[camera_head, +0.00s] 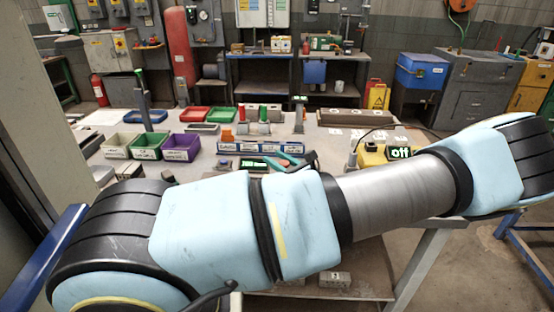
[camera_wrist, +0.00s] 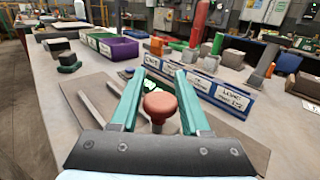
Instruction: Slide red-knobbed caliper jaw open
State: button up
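A red knob (camera_wrist: 160,104) on a dark stem shows in the wrist view, in the gap between the teal fingers of my gripper (camera_wrist: 161,76). The fingers are apart, and I cannot tell whether either touches the knob. A small lit green display (camera_wrist: 150,86) shows just beyond the knob. Two pale metal bars (camera_wrist: 99,106) lie to the left, on a brown plate (camera_wrist: 72,88). In the head view, my gripper (camera_head: 281,162) is beside a green readout (camera_head: 252,163), and my arm covers much of that area.
A row of blue labelled bins (camera_wrist: 200,84) stands just beyond the fingers. A purple bin (camera_wrist: 118,47) and a green bin (camera_head: 148,146) stand to the left. A yellow box with an "off" display (camera_head: 374,156) is on the right of the table.

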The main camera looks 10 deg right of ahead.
grip_shut()
dwell(1.0)
